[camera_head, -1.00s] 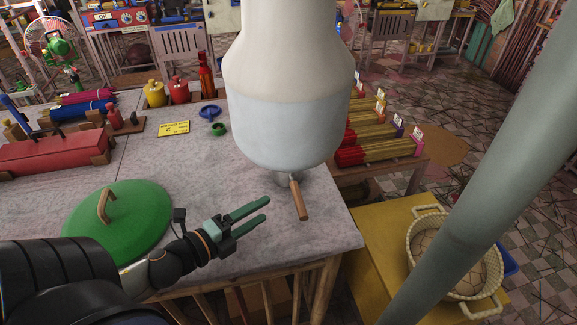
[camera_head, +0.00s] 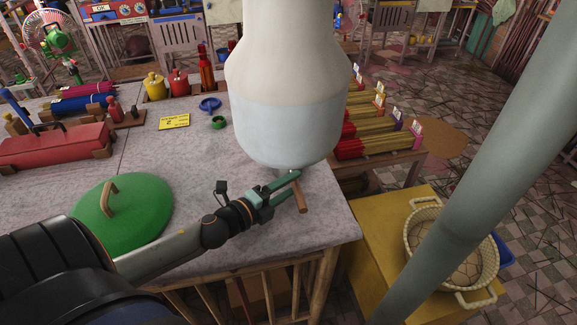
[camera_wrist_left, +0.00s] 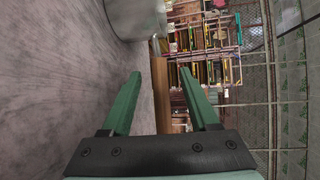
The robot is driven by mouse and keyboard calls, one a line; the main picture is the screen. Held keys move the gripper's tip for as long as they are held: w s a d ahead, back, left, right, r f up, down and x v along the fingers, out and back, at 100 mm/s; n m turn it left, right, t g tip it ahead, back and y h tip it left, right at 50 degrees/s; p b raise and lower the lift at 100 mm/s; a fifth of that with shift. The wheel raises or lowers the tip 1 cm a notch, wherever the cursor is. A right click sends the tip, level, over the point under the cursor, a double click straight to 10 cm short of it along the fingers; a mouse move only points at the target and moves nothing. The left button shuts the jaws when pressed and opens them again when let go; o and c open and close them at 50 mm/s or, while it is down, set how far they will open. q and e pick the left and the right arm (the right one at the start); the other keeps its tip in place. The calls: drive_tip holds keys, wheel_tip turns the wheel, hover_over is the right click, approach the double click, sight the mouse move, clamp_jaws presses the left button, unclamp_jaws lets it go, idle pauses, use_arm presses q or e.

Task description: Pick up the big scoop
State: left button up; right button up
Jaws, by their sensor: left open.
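The big scoop's wooden handle (camera_head: 301,197) shows near the right edge of the grey table (camera_head: 200,262) in the head view. Its upper part is hidden behind a large pale form in the foreground. My left gripper (camera_head: 289,186) is open, with its green fingertips close beside the handle in the head view; I cannot tell whether they touch it. In the left wrist view, the gripper's fingers (camera_wrist_left: 163,100) are spread apart. A shiny metal part (camera_wrist_left: 138,16), likely the scoop's, shows at the top. A brown strip shows between the fingers. My right gripper is not in view.
A green lid (camera_head: 122,222) lies left of my forearm. A red box (camera_head: 55,146), a yellow card (camera_head: 174,121) and a green ring (camera_head: 219,122) are farther back. Incense bundles (camera_head: 380,143) stand beyond the right edge. A woven basket (camera_head: 412,248) is at lower right.

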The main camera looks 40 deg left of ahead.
use_arm(q)
drive_tip(key=shift+x, duration=1.2)
clamp_jaws()
